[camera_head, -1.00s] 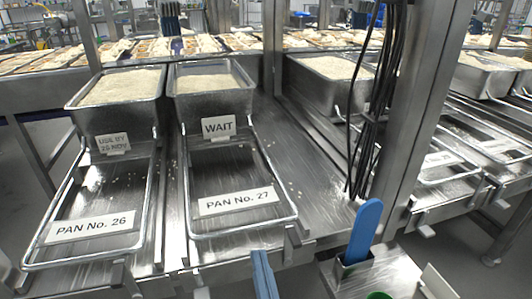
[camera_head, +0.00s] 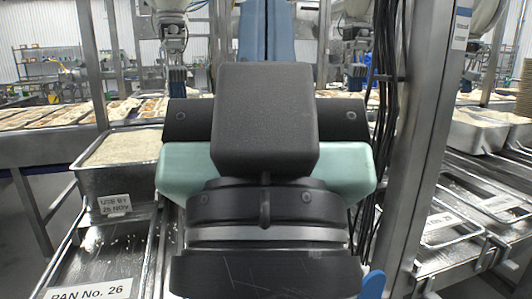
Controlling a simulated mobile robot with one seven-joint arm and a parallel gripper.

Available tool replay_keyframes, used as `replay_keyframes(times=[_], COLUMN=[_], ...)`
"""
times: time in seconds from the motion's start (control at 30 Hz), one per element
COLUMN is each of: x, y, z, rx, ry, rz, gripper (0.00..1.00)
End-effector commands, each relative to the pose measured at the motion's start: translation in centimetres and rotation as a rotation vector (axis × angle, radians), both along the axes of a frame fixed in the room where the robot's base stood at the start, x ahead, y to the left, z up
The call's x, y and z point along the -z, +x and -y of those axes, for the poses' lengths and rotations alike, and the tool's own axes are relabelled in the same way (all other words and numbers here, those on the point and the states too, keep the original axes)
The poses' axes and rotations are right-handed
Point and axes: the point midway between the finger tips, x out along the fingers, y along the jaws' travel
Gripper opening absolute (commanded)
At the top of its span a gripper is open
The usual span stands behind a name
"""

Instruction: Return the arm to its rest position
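My gripper (camera_head: 266,28) is raised in the middle of the head view, close to the camera. Its black and teal wrist and body fill the centre. Two blue fingers point up past the top edge, side by side with only a thin seam between them, so they look shut. Their tips are cut off by the frame. I see nothing held between them. My arm hides the WAIT pan and most of the Pan No. 27 tray.
A rice pan (camera_head: 127,146) stands at left behind the Pan No. 26 tray (camera_head: 95,290). A steel post (camera_head: 425,130) with black cables rises close to the right of my arm. A blue handle (camera_head: 373,284) shows at the bottom. More trays and pans line the right.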

Motion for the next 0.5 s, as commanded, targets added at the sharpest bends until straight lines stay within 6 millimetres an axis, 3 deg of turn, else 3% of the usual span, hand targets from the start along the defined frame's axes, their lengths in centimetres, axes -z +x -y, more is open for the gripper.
replay_keyframes(times=[0.03,0.5], x=[-3.1,-17.2], y=[0.0,0.1], z=[0.0,0.0], rx=[-0.001,-0.007], ry=[0.001,0.003], rz=[0.000,-0.003], gripper=[0.00,0.00])
